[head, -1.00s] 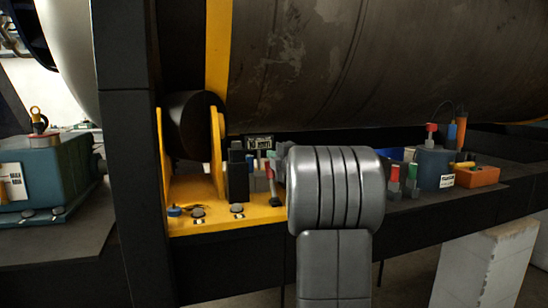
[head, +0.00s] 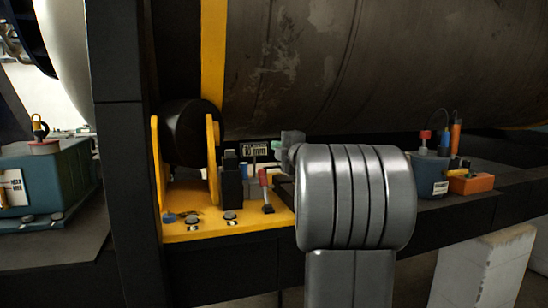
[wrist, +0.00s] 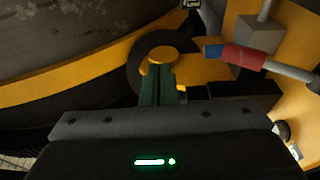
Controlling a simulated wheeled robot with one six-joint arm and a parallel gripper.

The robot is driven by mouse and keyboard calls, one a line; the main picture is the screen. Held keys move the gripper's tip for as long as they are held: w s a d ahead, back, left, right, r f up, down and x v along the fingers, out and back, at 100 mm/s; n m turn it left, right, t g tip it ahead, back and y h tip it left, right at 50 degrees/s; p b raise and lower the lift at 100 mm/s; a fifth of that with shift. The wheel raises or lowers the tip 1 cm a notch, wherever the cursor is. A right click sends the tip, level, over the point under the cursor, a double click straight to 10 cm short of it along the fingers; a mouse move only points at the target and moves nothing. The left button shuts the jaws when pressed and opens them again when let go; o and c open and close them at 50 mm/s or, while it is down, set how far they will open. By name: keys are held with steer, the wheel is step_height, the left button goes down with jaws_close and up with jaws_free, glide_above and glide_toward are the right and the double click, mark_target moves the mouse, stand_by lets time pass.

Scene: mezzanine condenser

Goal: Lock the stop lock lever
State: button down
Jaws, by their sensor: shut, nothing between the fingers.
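The lever with a red grip (head: 263,178) stands nearly upright on the yellow bracket base (head: 225,233) in the head view. In the wrist view its red and blue grip (wrist: 236,56) points left from a grey shaft at the upper right. I take this to be the stop lock lever. My gripper (head: 275,148) is largely hidden behind my grey wrist in the head view. In the wrist view its green fingers (wrist: 158,88) are shut and empty, left of and apart from the lever grip.
A black block (head: 232,186) stands left of the lever, beside a dark roller (head: 190,130) between yellow plates. The large dark cylinder (head: 320,65) fills the space above. A blue-grey box (head: 432,178) and an orange box (head: 472,184) stand to the right. A black post (head: 119,150) is at left.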

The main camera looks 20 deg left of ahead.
steer(key=shift+s+d+r, duration=0.55)
steer(key=shift+d+r, duration=0.05)
steer(key=shift+r, duration=0.25)
steer(key=shift+s+d+r, duration=0.55)
steer(key=shift+d+r, duration=0.05)
steer(key=shift+r, duration=0.25)
